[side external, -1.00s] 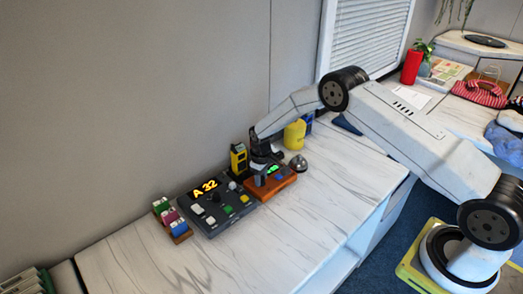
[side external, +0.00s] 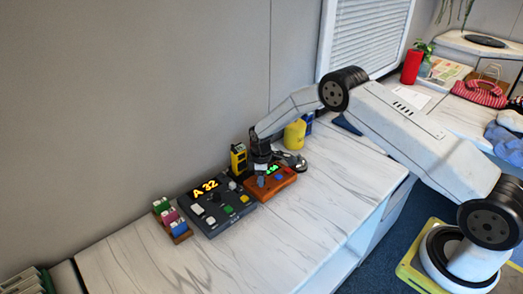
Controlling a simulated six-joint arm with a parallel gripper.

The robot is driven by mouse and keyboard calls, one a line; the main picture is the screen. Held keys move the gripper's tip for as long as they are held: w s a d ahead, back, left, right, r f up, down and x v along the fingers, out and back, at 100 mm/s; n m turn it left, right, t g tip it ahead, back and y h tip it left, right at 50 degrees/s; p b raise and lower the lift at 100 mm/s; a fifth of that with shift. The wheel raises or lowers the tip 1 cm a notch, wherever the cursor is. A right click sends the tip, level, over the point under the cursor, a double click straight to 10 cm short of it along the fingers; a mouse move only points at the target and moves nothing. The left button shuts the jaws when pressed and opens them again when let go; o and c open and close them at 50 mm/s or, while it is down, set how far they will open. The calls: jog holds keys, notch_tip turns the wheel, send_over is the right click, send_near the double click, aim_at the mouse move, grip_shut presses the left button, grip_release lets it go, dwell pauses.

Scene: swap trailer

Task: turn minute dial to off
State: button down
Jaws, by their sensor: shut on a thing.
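A small orange-brown box (side external: 285,187) with a green lit display and small coloured controls sits on the white marbled counter, against the right end of a dark grey console. My gripper (side external: 262,176) points down over the left part of this box and is shut on a small part there, likely the minute dial. The fingers hide most of that part, so its pointer and marks cannot be read.
The dark console (side external: 222,207) shows "A 32" and has several buttons. A yellow-black device (side external: 238,160) stands behind it, and a yellow container (side external: 295,134) is farther back. A silver bell (side external: 299,166) is near my gripper. The front counter (side external: 300,235) is clear.

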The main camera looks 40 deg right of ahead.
dwell(0.3)
jog(key=shift+c, duration=1.6)
grip_release()
jog(key=shift+r, duration=0.15)
jog(key=shift+r, duration=3.7)
jog(key=shift+r, duration=0.1)
